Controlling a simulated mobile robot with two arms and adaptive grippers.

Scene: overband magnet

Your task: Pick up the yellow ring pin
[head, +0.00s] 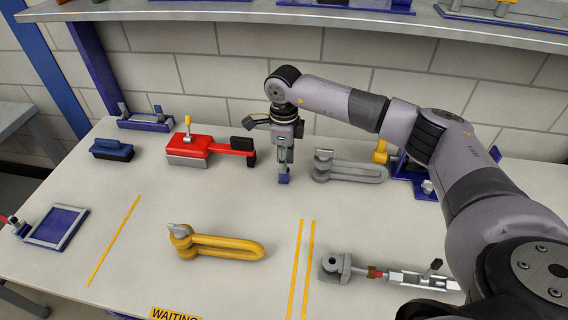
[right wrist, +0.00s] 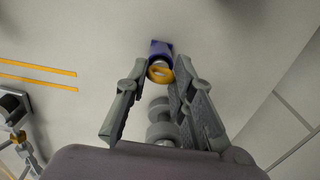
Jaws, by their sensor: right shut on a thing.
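The yellow ring pin (right wrist: 160,72) shows in the right wrist view as a yellow ring between my right fingertips. A small blue block (right wrist: 160,49) is just beyond it; I cannot tell whether the pin touches the block. In the head view my right gripper (head: 284,167) points down over the back middle of the table, with the blue block (head: 284,180) at its tips. The ring is hidden there. My right gripper also shows in the right wrist view (right wrist: 155,85), its fingers on both sides of the ring. My left gripper is not in view.
A red tool with a yellow upright part (head: 190,148) lies left of the gripper. A grey shackle (head: 350,170) lies close on its right. A yellow shackle (head: 215,245) and a grey clamp-like assembly (head: 385,276) lie nearer. The white table (head: 150,225) has bare room between them.

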